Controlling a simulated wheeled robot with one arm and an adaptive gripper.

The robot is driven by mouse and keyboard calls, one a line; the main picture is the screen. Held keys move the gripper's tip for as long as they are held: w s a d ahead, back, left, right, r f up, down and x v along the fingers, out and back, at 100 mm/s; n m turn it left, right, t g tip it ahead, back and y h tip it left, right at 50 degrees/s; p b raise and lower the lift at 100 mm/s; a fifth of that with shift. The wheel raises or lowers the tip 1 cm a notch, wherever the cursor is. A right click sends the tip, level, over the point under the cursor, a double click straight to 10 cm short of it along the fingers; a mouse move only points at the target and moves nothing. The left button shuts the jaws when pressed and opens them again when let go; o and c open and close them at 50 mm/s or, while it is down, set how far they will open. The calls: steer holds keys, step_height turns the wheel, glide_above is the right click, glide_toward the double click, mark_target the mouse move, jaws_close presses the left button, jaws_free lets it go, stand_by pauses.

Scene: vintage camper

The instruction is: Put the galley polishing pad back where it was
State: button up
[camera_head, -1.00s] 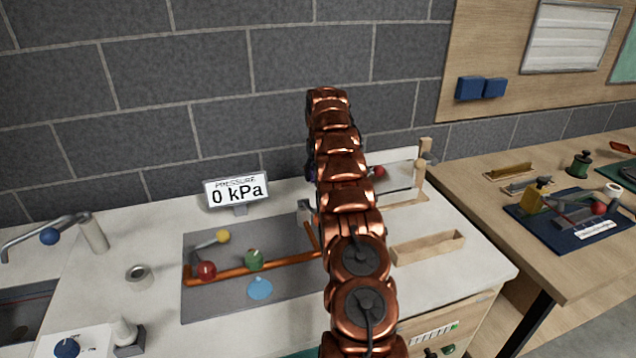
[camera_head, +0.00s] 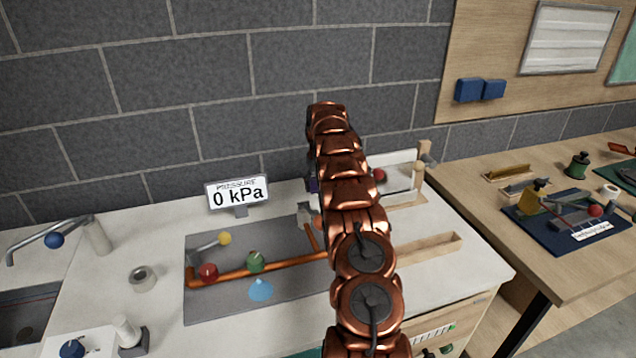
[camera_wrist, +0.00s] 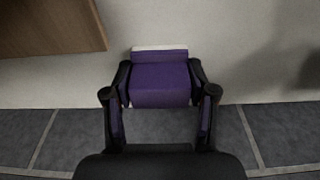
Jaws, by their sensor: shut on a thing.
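A purple block with a pale strip along its far edge, seemingly the polishing pad (camera_wrist: 160,84), sits between the two black fingers of my gripper (camera_wrist: 160,76) in the wrist view. The fingers press on its left and right sides. The pad is in front of a pale surface, and I cannot tell whether it touches it. In the head view my copper arm hides the gripper and most of what it holds; only a small purple bit shows at the arm's left edge.
The white counter (camera_head: 120,240) bears a grey mat (camera_head: 215,305) with copper pipe and coloured knobs, a pressure display (camera_head: 237,193), a tape roll (camera_head: 143,278) and a wooden tray (camera_head: 428,256). A brick wall (camera_head: 200,100) stands behind. A wooden table (camera_head: 480,215) is at right.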

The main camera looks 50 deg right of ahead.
steer(key=shift+f, duration=0.15)
steer(key=o, duration=1)
steer(key=r+b, duration=0.1)
steer(key=r, duration=0.2)
steer(key=s+r+b, duration=0.1)
steer(key=r, duration=0.1)
steer(key=shift+a+r+b, duration=0.2)
steer(key=shift+r+b, duration=0.1)
steer(key=shift+r, duration=0.05)
steer(key=shift+s+a+r, duration=0.1)
steer(key=shift+s+r, duration=0.05)
steer(key=shift+r, duration=0.75)
steer(key=shift+a, duration=0.1)
